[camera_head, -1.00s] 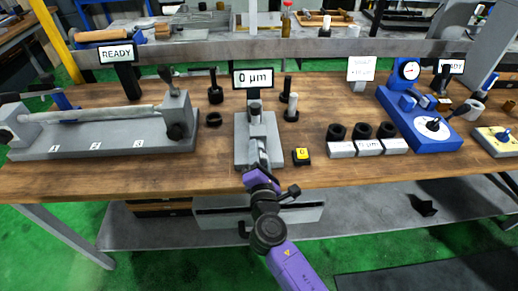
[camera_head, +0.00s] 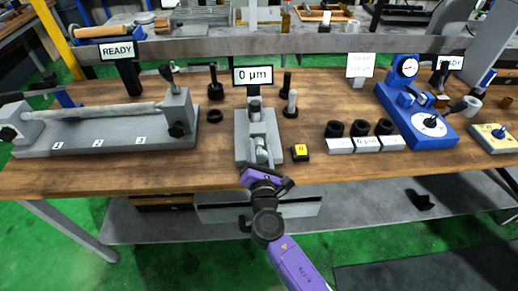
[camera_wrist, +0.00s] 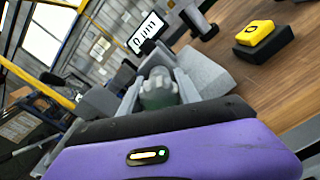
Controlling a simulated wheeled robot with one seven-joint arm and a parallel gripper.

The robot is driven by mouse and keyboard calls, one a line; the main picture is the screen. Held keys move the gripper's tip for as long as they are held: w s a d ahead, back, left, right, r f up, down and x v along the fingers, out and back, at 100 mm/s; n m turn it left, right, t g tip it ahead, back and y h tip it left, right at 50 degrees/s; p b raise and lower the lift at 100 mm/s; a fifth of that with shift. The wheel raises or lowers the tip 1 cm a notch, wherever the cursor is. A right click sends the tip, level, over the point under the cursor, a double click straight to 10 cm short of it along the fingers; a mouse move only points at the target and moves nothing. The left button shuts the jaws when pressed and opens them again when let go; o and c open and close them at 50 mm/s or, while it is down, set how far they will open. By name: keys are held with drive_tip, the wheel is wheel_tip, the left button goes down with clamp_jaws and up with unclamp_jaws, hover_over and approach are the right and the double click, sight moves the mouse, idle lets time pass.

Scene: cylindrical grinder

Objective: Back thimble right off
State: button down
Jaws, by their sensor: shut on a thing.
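A grey micrometer stand (camera_head: 244,128) stands on the wooden bench at the middle of the head view. Its display (camera_head: 253,76) reads 0 µm. The thimble (camera_head: 262,157) is a small grey ridged knob at the stand's near end. It shows in the wrist view (camera_wrist: 158,90) as a rounded, ridged knob. My gripper (camera_head: 261,162) is at the near end of the stand, its fingers on either side of the thimble and shut on it. My purple gripper body hides the lower part of the thimble in the wrist view.
A black button box with a yellow top (camera_head: 300,152) sits just right of the stand. Three grey blocks with black rings (camera_head: 367,145) stand farther right, near a blue gauge fixture (camera_head: 420,110). A long grey fixture (camera_head: 100,135) lies left. Dark posts stand behind.

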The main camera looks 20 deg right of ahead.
sight(259, 161)
drive_tip(key=shift+f, duration=0.15)
drive_tip(key=c, duration=0.9)
unclamp_jaws()
drive_tip(key=shift+o, duration=0.2)
drive_tip(key=shift+s, duration=0.15)
drive_tip(key=v, duration=0.7)
drive_tip(key=shift+s+a+b, duration=0.15)
drive_tip(key=shift+s+b, duration=0.1)
drive_tip(key=shift+b, duration=0.05)
